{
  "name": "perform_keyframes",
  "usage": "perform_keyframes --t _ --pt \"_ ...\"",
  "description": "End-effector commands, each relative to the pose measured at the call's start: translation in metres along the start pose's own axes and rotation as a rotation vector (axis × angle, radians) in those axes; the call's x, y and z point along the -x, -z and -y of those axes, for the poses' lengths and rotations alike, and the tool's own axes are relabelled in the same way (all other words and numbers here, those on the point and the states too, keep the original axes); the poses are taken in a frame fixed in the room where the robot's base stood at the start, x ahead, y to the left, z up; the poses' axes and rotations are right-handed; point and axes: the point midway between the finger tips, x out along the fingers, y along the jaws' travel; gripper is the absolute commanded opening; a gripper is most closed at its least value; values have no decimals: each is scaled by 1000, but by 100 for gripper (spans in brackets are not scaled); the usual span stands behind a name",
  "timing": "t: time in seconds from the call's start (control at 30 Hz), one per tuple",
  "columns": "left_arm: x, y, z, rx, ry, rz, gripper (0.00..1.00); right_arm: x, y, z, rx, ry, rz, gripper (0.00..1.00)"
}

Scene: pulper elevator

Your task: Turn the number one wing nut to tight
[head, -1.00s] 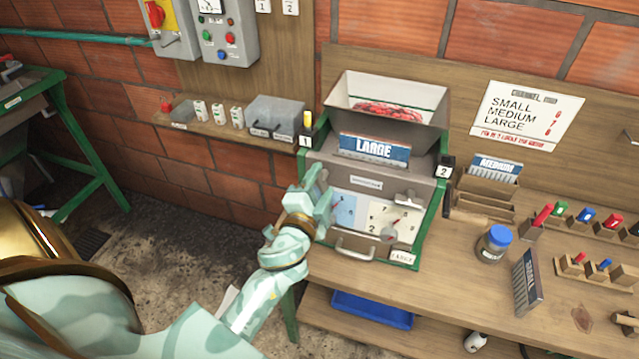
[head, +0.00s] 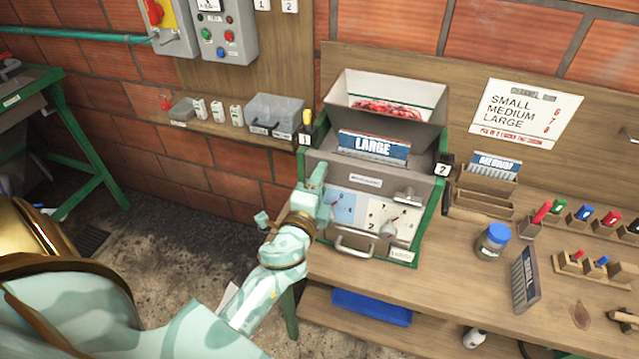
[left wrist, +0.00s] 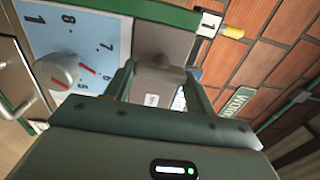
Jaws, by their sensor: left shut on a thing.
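The green-framed machine (head: 432,215) stands on the bench, with a blue dial (head: 342,206) and a white dial (head: 383,226) on its front. A tag marked 1 (head: 305,139) is at its left edge and a tag marked 2 (head: 443,170) at its right. My left gripper (head: 320,182) is at the left of the front, above the blue dial. In the left wrist view its fingers (left wrist: 160,85) are shut on the grey number one wing nut (left wrist: 158,66), which is mostly hidden in the head view. The other wing nut (head: 407,196) is uncovered. My right gripper is out of view.
A LARGE card (head: 373,147) stands on the machine below the hopper (head: 390,100). A front handle (head: 355,247) sticks out below the dials. A wall shelf (head: 225,127) is at left.

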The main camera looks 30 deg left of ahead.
Motion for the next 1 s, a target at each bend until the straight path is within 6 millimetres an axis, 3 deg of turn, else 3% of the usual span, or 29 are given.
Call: perform_keyframes --t 0.17,0.2,0.27,0.3,0.67,0.77,1.0 --pt "0 -1 0 -5 0 1 32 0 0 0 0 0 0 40" --pt "0 -1 0 -5 0 1 57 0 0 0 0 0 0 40" --pt "0 -1 0 -4 0 1 74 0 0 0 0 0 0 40" --pt "0 -1 0 -4 0 1 76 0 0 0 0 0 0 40" --pt "8 0 -1 0 -1 0 76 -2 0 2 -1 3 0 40" --pt "25 0 -3 0 -3 0 76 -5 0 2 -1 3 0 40" --pt "90 0 -7 0 -5 2 76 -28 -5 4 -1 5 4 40"
